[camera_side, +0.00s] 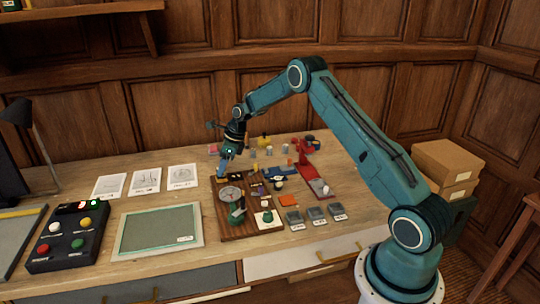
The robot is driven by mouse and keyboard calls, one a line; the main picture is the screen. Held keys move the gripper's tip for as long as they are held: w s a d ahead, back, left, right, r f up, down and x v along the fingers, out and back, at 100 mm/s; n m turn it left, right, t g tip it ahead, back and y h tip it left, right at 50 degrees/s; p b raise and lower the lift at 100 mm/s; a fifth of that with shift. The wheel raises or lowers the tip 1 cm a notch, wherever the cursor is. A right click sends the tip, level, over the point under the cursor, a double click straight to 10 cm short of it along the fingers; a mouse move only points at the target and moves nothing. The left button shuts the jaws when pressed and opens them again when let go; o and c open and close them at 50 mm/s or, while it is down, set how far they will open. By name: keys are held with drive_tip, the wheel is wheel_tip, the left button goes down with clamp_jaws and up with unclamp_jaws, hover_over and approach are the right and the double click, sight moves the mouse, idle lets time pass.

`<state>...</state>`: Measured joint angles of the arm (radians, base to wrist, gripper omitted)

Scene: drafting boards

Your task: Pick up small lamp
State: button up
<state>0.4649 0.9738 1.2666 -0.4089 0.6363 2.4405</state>
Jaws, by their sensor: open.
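My gripper (222,168) is open and points down over the back left of the wooden board (231,236), a little above a round dial (230,193). Its fingers are small here, and nothing clear shows between them. I cannot tell for certain which thing is the small lamp. A dark lamp-like shape (17,112) on a thin stand is at the far left edge, well away from my gripper. Two small green-based pieces, one on the wooden board (237,214) and one on a white card (267,217), stand in front of my gripper; their kind is unclear.
A black button box (70,246) and a green-topped panel (158,231) lie at left. White cards (145,181) lie behind them. Red trays (315,184), grey blocks (315,216) and several small coloured parts crowd the right. Bare tabletop (205,165) shows left of my gripper.

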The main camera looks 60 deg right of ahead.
drive_tip(key=shift+w+a+f, duration=0.15)
drive_tip(key=shift+w+f, duration=0.05)
drive_tip(key=shift+f, duration=0.35)
clamp_jaws()
drive_tip(key=shift+r, duration=0.1)
wheel_tip(320, 180, up, 20)
idle(0.9)
idle(0.5)
